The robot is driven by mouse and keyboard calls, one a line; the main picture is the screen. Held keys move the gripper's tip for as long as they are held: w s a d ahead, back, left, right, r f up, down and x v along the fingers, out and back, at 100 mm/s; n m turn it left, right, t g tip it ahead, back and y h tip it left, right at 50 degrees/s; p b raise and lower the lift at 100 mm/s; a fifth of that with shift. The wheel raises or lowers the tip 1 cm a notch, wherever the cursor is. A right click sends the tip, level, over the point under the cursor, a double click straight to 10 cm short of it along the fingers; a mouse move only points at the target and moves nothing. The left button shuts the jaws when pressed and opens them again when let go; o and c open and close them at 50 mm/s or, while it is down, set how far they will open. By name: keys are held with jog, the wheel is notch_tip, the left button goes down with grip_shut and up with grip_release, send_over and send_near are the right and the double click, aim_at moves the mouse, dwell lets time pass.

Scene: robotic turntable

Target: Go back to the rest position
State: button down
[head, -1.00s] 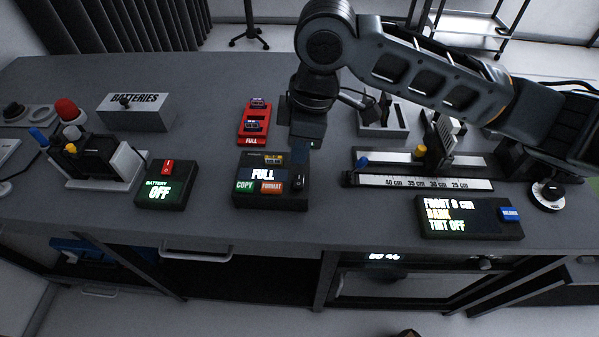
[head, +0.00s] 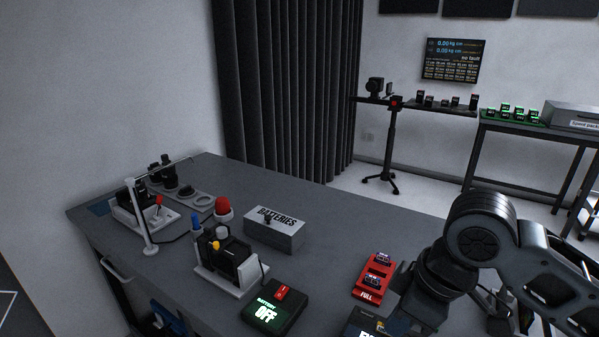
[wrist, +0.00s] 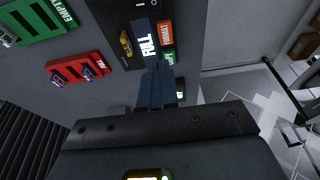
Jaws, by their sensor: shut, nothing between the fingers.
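My gripper (wrist: 157,88) shows in the wrist view with its dark fingers together and nothing between them. The fingers overlap the black box with the lit FULL display (wrist: 146,38); I cannot tell whether they touch it. In the head view my gripper (head: 398,322) is at the bottom right, beside the red FULL tray (head: 373,276), and the display box (head: 362,324) is cut off by the lower edge. My arm is bent over the bench. No marker for the rest position shows.
On the dark bench (head: 330,215) stand a grey BATTERIES box (head: 275,233), a BATTERY OFF box (head: 272,308) and a red-domed device (head: 223,208). A green EMPTY tray (wrist: 45,20) shows in the wrist view. Open floor lies behind the bench, before a tripod stand (head: 391,140).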

jog(key=w+a+r+m+t+y, duration=0.1)
jog(key=a+r+m+t+y, duration=0.3)
jog(key=a, duration=0.6)
jog(key=a+r+m+t+y, duration=0.3)
jog(key=a+r+t+y, duration=0.25)
jog(key=a, duration=0.45)
jog(key=s+d+f+m+t+h, duration=0.2)
jog(key=s+d+f+m+h, duration=0.3)
jog(key=s, duration=0.4)
jog(key=s+d+f+m+t+h, duration=0.2)
jog(key=s+d+f+m+h, duration=0.1)
jog(key=s+d+f+h, duration=0.35)
jog(key=s+d+r+n, duration=0.1)
jog(key=s+d+n, duration=0.1)
jog(key=s+d, duration=0.4)
jog(key=s+d+r+n, duration=0.1)
jog(key=s+d, duration=0.5)
jog(key=s, duration=0.7)
jog(key=shift+s+n+h, duration=0.3)
jog(key=shift+s+n, duration=0.1)
jog(key=shift+n, duration=0.2)
